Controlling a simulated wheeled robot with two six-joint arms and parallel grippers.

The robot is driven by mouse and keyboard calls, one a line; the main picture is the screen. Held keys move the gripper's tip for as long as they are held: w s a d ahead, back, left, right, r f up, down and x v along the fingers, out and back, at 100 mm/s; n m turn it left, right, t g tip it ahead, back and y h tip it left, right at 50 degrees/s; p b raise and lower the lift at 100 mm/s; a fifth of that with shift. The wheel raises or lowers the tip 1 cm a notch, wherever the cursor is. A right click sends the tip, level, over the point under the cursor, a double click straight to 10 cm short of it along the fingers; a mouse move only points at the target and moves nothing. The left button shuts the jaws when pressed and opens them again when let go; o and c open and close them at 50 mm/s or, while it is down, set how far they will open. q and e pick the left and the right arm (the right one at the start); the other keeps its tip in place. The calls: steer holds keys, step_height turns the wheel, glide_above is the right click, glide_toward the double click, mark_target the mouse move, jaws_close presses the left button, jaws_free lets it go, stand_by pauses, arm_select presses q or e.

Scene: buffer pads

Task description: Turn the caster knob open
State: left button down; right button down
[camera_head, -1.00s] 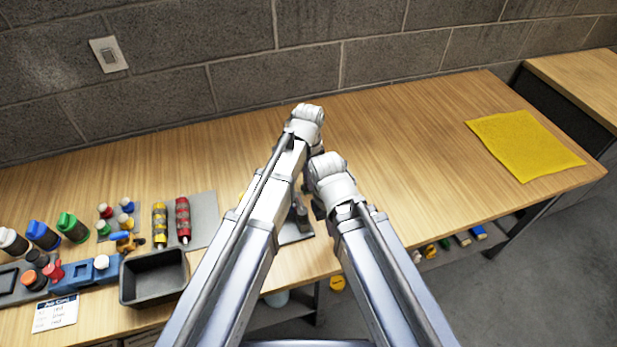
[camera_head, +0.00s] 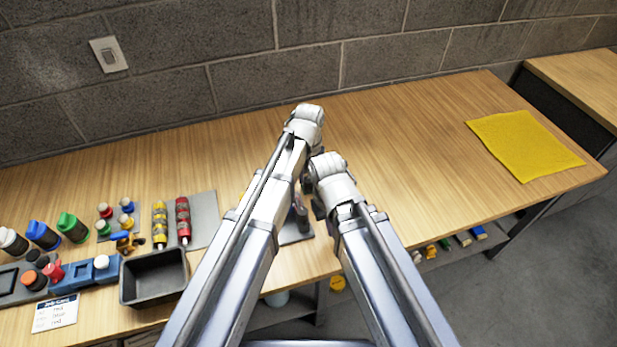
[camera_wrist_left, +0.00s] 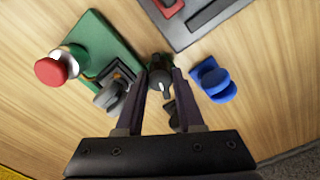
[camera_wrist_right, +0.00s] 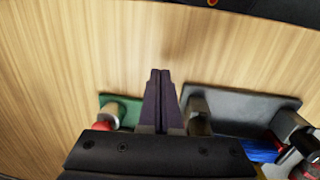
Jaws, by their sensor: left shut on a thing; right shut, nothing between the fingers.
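A dark round knob (camera_wrist_left: 160,84) with a pale mark sits between the fingertips of my left gripper (camera_wrist_left: 162,80) in the left wrist view. That gripper is shut on it; I take it to be the caster knob, but its base is mostly hidden. Beside it lies a green plate (camera_wrist_left: 106,38) with a red button (camera_wrist_left: 50,71) and a grey lever-like part (camera_wrist_left: 110,97). My right gripper (camera_wrist_left: 160,80) is not identifiable there; in the right wrist view my right gripper (camera_wrist_right: 161,74) is shut and empty above the table. In the head view my arms hide the knob.
A grey plate (camera_wrist_right: 240,108) and a blue part (camera_wrist_left: 213,80) lie nearby. In the head view, a black bin (camera_head: 154,278), bottles and small parts stand at left. A yellow cloth (camera_head: 524,145) lies at right. The table's back middle is clear.

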mark_target(308, 179)
arm_select(q)
steer(key=shift+n, duration=2.3)
steer(key=c, duration=0.5)
jaws_free()
step_height(308, 179, up, 8)
steer(key=p, duration=0.8)
arm_select(e)
step_height(308, 179, up, 8)
arm_select(q)
steer(key=shift+f, duration=0.15)
arm_select(e)
steer(key=shift+f, duration=0.1)
